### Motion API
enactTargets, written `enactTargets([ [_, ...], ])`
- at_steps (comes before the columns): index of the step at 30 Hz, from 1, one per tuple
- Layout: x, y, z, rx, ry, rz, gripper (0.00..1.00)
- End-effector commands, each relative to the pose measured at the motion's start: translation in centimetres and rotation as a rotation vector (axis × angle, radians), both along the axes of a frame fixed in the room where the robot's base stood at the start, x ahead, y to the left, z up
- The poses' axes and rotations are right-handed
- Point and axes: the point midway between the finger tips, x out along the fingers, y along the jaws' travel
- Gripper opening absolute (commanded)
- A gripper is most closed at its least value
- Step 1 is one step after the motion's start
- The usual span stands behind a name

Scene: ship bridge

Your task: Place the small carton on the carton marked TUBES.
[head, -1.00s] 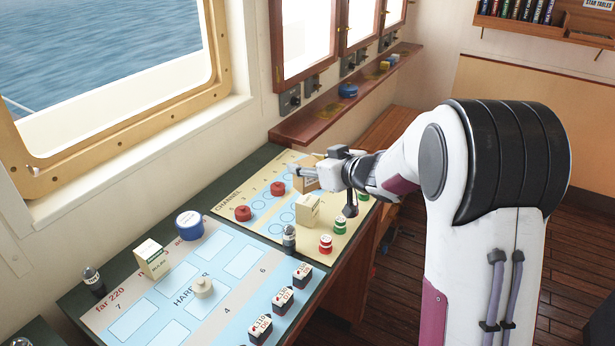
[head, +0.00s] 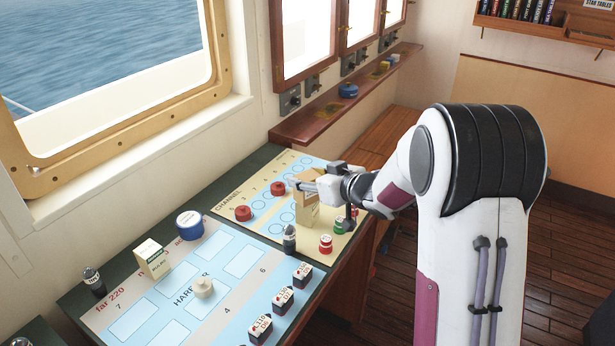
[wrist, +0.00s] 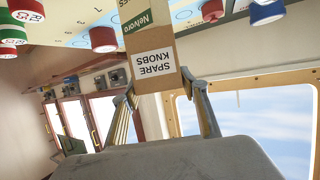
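My gripper (head: 300,186) is over the far chart panel, its fingers about a brown carton (head: 309,174). In the wrist view this carton (wrist: 150,48) shows a white label reading SPARE KNOBS, upside down, and a green patch above it. The fingertips (wrist: 160,84) lie at its two sides, closed on it. A cream carton (head: 309,218) stands on the panel directly below in the head view, partly covered by the gripper and brown carton. I cannot read its marking or tell whether the two cartons touch. The word TUBES is not legible.
Another cream carton (head: 152,260) with a green print stands on the near chart. A blue round tin (head: 189,224), red knobs (head: 243,213), a dark bottle (head: 289,238) and red and green stoppers (head: 326,243) stand around. Several black-and-white blocks (head: 283,299) line the front edge.

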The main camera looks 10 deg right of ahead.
Motion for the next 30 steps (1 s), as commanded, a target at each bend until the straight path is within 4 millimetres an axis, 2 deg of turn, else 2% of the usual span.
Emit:
enactTargets([
  [16, 0.0, 0.0, 0.4, -0.001, 0.0, 0.0, 0.58],
  [23, -1.3, -0.6, 1.0, -0.001, 0.0, -0.002, 0.58],
  [30, -3.7, -1.6, 2.1, 0.0, -0.001, -0.002, 0.58],
])
